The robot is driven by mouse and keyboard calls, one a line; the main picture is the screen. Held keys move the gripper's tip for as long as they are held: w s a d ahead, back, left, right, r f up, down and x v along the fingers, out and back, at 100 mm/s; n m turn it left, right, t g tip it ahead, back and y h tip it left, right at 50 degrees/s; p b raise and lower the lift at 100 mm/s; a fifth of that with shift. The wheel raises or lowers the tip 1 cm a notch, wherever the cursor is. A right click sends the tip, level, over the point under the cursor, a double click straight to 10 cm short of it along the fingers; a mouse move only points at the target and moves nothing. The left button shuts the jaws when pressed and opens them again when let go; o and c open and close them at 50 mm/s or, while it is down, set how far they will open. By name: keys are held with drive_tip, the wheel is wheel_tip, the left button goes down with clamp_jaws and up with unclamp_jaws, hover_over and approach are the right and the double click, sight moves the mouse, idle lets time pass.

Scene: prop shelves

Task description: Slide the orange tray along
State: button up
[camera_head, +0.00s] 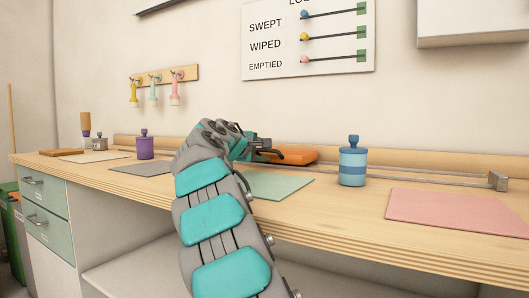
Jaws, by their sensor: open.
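The orange tray (295,157) is a small flat piece near the back of the wooden counter. It sits at a metal rail (400,174) that runs along the counter's back, right of my gripper. My gripper (268,153) reaches over the counter with its end close to the tray's left end. I cannot tell whether it touches the tray. My arm and gripper body hide the tray's left part and some of the rail behind them.
A blue canister (352,167) stands right of the tray, in front of the rail. Flat mats lie on the counter: green (277,186), pink (460,210) and grey (143,168). A purple canister (145,147) stands left of my arm. An end stop (497,181) closes the rail's right end.

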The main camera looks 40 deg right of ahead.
clamp_jaws()
idle(1.4)
